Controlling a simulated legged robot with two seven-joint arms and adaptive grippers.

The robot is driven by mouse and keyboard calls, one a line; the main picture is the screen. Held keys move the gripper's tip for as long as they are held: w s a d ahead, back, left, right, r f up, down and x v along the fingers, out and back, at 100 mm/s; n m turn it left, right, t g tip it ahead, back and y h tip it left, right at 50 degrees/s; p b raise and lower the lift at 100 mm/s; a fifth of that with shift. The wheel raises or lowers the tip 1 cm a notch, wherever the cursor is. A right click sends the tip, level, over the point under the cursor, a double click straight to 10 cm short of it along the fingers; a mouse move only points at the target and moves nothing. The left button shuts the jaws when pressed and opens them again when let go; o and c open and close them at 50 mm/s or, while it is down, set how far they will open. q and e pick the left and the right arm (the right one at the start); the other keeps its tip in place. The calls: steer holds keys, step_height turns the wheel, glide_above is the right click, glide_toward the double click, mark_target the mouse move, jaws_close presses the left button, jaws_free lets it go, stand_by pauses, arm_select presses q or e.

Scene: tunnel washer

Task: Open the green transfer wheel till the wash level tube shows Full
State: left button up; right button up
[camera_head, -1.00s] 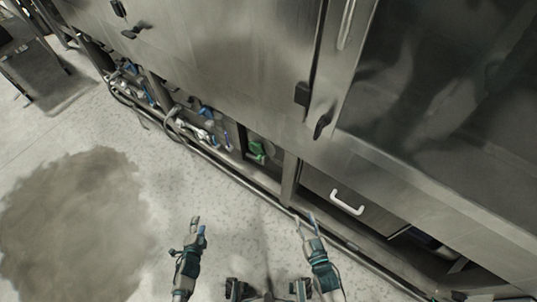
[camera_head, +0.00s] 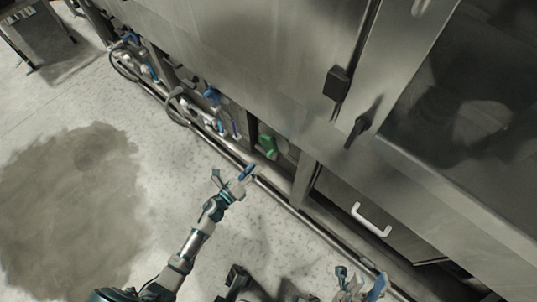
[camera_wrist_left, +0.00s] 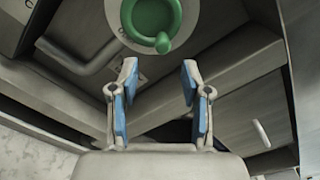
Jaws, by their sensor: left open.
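The green transfer wheel (camera_head: 268,146) sits in a recess low in the steel machine, beyond my left gripper. In the left wrist view the green wheel (camera_wrist_left: 150,18) is at the top centre, cut by the frame edge, with a round knob on its near rim. My left gripper (camera_head: 232,178) is open and empty, reaching toward the recess. Its two blue-padded fingers (camera_wrist_left: 157,90) are apart, with the wheel beyond them and no contact visible. My right gripper (camera_head: 360,283) is low in the head view, partly cut off, its fingers apart. I cannot make out the wash level tube.
A pipe rail (camera_head: 262,184) runs along the machine's foot, in front of the recess. Hoses and blue-handled valves (camera_head: 212,96) are to the left. A white handle (camera_head: 371,219) is on a panel to the right. A wet patch (camera_head: 70,205) lies on open floor at left.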

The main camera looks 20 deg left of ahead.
mark_target(267, 156)
arm_select(q)
steer(key=x, duration=0.5)
steer(key=b+x, duration=0.1)
steer(key=x, duration=0.1)
steer(key=shift+w+d, duration=0.25)
steer(key=shift+d, duration=0.15)
steer(key=shift+a, duration=0.25)
steer(key=shift+c, duration=1.4)
jaws_close()
